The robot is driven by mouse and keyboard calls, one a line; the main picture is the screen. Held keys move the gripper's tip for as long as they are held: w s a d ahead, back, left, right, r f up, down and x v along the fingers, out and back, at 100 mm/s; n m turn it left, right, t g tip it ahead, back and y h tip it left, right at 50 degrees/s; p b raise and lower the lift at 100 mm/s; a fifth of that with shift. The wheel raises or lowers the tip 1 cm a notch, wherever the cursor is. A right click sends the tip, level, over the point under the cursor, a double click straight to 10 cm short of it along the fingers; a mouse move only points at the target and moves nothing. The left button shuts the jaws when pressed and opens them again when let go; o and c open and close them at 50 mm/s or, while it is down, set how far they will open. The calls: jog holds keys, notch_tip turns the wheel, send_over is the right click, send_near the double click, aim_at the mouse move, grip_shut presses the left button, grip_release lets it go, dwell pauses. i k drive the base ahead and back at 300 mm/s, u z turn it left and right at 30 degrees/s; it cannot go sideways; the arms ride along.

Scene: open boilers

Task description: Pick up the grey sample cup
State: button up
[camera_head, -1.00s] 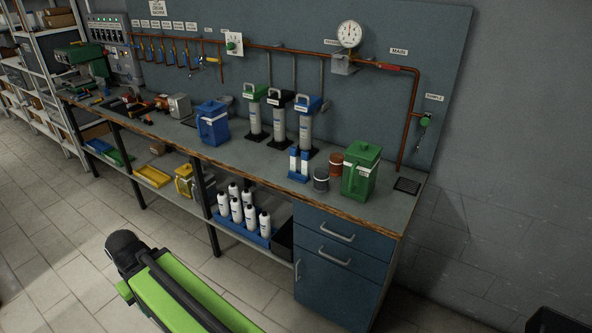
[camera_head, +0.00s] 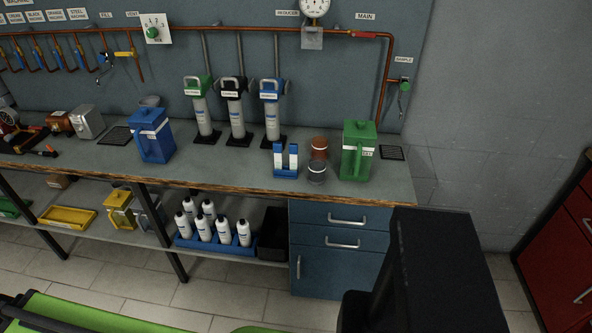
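The grey sample cup (camera_head: 316,173) stands upright on the workbench near its front edge. It is a small grey cup with a pale band. My gripper's fingers do not show in this view. Green and black parts of my arm show along the bottom edge, well apart from the cup.
The workbench (camera_head: 240,181) has a clear strip left of the blue holder. A blue jug (camera_head: 152,136) and several filter columns stand on it. Blue drawers (camera_head: 343,230) are below the cup. A large dark block fills the lower right, and a red cabinet (camera_head: 570,235) stands at the far right.

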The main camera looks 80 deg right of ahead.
aim_at(317, 165)
jog(key=z, duration=1.7)
jog(key=i, duration=0.45)
jog(key=k, duration=0.45)
jog(key=u, duration=0.05)
